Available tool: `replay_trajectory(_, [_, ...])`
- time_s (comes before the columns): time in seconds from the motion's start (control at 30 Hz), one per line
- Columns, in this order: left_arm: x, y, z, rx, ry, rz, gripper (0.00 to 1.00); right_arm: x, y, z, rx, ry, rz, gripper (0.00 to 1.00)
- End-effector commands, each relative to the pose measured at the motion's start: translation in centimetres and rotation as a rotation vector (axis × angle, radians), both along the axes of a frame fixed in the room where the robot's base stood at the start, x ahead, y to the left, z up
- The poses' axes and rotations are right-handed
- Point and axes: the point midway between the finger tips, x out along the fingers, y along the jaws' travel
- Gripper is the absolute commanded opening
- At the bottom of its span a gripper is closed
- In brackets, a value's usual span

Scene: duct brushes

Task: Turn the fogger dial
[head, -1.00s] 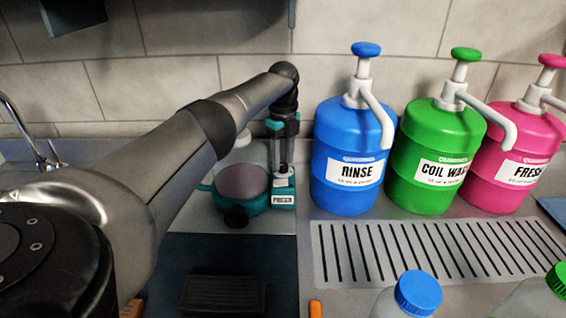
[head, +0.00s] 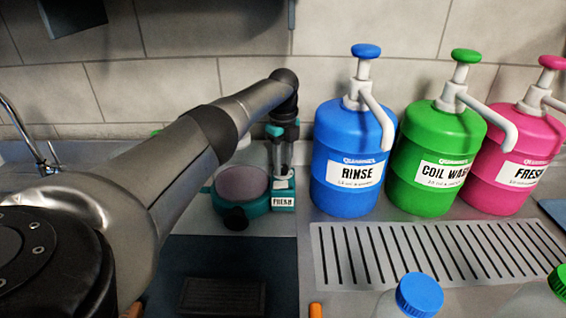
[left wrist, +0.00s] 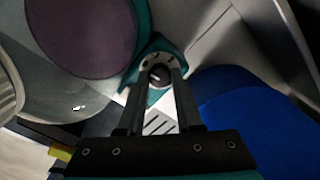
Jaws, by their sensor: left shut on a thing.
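The teal fogger (head: 258,206) stands on the counter left of the blue jug, with a dull mauve round top (head: 241,183) and a front label. Its small dial (left wrist: 158,74) shows in the left wrist view, on a pale face with dark marks. My left gripper (head: 282,170) points down over the fogger's right part. In the left wrist view my left gripper (left wrist: 159,77) has its two fingertips shut on the dial, one on each side. In the head view the dial is too small and covered to make out. My right gripper is not in view.
Blue (head: 345,190), green (head: 425,190) and pink (head: 505,185) pump jugs stand in a row to the right, the blue one close to the gripper. A slotted drain plate (head: 330,270) and capped bottles (head: 419,295) lie in front. The tiled wall is behind.

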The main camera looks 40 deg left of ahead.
Motion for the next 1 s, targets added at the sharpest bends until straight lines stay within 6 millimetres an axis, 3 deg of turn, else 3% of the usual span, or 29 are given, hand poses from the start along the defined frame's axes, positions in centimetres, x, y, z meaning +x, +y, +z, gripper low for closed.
replay_trajectory(0.47, [0.0, 0.03, 0.12, 0.0, 0.0, -0.105, 0.0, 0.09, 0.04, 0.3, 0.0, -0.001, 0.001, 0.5])
replay_trajectory(1.0, [0.03, 0.05, 0.13, 0.0, -0.001, -0.583, 0.0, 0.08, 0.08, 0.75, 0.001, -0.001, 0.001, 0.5])
